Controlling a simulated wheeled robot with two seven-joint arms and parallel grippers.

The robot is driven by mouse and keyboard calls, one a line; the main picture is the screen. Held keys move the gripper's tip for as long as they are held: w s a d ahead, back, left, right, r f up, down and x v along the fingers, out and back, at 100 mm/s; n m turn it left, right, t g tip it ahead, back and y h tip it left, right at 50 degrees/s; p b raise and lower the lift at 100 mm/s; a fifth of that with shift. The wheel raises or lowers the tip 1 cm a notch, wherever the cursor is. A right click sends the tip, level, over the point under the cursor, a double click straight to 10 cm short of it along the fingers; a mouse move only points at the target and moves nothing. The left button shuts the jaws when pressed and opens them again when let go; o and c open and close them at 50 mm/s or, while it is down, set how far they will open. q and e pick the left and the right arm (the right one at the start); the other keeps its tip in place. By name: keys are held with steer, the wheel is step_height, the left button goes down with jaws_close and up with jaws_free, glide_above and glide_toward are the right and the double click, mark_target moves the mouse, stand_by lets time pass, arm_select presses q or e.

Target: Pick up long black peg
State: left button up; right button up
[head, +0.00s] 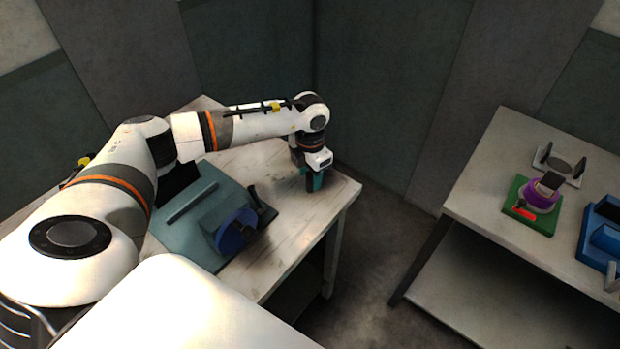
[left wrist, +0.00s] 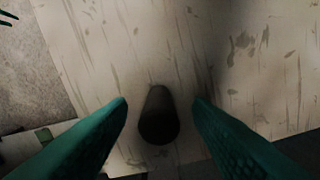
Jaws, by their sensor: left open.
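The long black peg (left wrist: 158,115) shows in the left wrist view as a dark rounded shape, seen nearly end-on above the worn pale tabletop. My left gripper (left wrist: 160,104) is open, with one green finger on each side of the peg and a visible gap on both sides. In the head view my left gripper (head: 315,181) points down at the far right corner of the left table. The peg cannot be made out there, and the gripper may hide it. My right gripper is not in view.
On the left table (head: 290,230) are a teal fixture with a blue disc (head: 236,232) and a dark post (head: 256,197) beside it. The right table (head: 490,190) holds a green plate (head: 540,225) with a purple part and a blue fixture (head: 600,235). Floor separates the tables.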

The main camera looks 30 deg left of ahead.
arm_select(q)
steer(key=shift+c, duration=0.5)
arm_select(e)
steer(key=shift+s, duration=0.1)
arm_select(q)
steer(key=c, duration=0.9)
jaws_close()
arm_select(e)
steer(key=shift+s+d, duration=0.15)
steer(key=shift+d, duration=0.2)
